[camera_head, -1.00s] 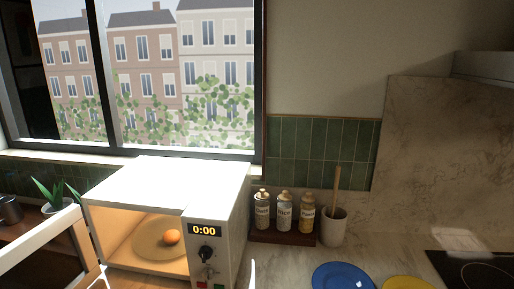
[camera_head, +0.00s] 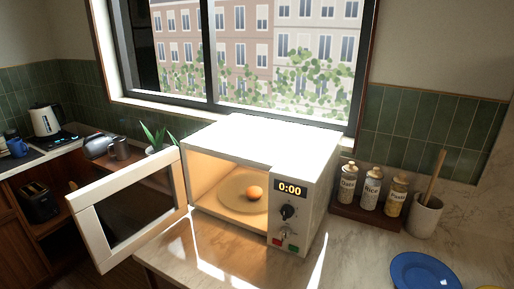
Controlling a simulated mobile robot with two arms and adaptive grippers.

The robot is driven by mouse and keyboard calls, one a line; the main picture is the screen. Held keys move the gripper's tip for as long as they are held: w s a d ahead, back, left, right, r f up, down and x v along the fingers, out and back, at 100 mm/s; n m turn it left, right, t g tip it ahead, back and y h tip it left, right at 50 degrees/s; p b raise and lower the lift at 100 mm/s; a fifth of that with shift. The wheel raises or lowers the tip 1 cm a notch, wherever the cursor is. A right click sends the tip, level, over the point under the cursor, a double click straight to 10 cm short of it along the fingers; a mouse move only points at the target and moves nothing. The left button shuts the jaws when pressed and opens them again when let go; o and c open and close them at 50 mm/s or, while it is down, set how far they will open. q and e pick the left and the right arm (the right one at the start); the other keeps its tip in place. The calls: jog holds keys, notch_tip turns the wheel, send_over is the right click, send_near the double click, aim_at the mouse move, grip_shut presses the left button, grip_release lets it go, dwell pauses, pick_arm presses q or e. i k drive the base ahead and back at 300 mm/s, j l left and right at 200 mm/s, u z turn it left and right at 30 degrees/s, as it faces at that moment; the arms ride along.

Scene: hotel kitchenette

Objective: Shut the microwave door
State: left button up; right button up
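The white microwave (camera_head: 262,146) stands on the counter below the window. Its door (camera_head: 90,222) is hinged on the left and stands wide open, swung out to the left past the counter's edge. The inside is lit. A small orange ball-like item (camera_head: 254,192) rests on the round turntable (camera_head: 232,194). The display reads 0:00, with a dark knob and a red and a green button below it. Neither of my grippers is in view.
Several bottles (camera_head: 370,193) on a dark rack and a utensil crock (camera_head: 423,216) stand right of the microwave. A blue plate (camera_head: 424,272) lies at the front right. A potted plant (camera_head: 155,138) stands behind the door. A kettle (camera_head: 46,119) is at the far left.

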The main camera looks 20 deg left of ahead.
aim_at(81, 201)
jog(key=j+z, duration=0.3)
jog(key=j, duration=1.2)
